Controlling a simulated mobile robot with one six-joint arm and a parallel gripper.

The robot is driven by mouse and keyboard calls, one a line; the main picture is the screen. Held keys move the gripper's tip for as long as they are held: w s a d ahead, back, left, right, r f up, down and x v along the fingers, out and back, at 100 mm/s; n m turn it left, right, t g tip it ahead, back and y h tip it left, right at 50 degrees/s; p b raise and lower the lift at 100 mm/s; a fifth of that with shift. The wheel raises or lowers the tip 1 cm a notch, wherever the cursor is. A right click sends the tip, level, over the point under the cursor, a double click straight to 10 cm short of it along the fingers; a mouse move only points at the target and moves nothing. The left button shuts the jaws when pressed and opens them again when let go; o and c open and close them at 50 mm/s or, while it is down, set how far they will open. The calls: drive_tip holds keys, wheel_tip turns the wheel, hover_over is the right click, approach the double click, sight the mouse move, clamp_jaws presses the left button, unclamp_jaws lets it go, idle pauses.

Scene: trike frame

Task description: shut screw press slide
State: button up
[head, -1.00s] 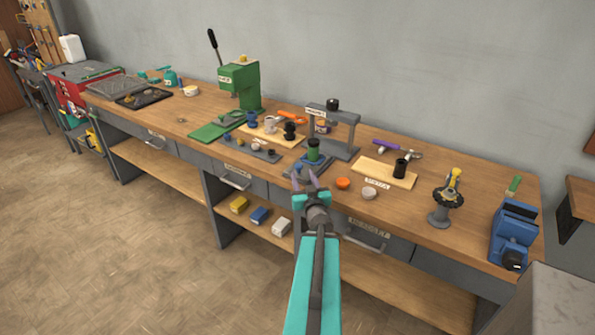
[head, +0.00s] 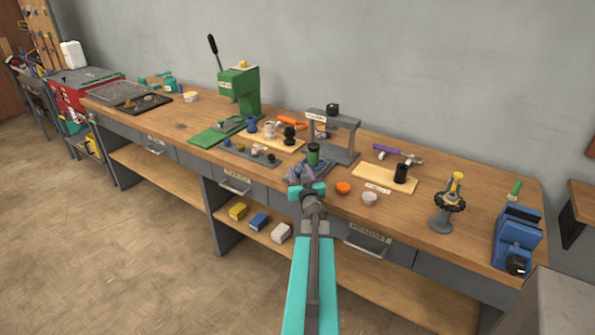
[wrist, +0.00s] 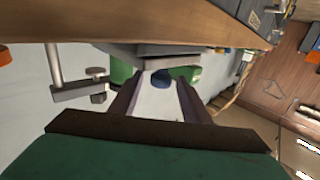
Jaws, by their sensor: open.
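The screw press is a grey portal frame (head: 345,120) with a black knob on top, near the back of the bench. Its slide, a blue-grey plate (head: 325,168), sticks out toward the front and carries a dark green cylinder (head: 313,155). My gripper (head: 301,172) is open and empty, just in front of the slide and partly hiding it. The wrist view looks tilted over, with the bench at the top. There the open fingers (wrist: 156,100) point at the grey slide edge (wrist: 150,50) and a small blue knob (wrist: 161,79). I cannot tell whether they touch.
A green lever press (head: 240,90) stands at the left. A wooden board with a black cylinder (head: 400,173) lies at the right. A blue vise (head: 515,240) stands at the right end.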

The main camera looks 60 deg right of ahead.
sight(304, 172)
drive_tip(key=shift+w+d, duration=0.25)
drive_tip(key=shift+c, duration=0.4)
clamp_jaws()
drive_tip(key=shift+d, duration=0.1)
drive_tip(key=shift+d+r+p, duration=0.1)
drive_tip(key=shift+d+p, duration=0.7)
drive_tip(key=shift+d, duration=0.15)
drive_tip(key=shift+d+p, duration=0.5)
drive_tip(key=shift+d, duration=0.4)
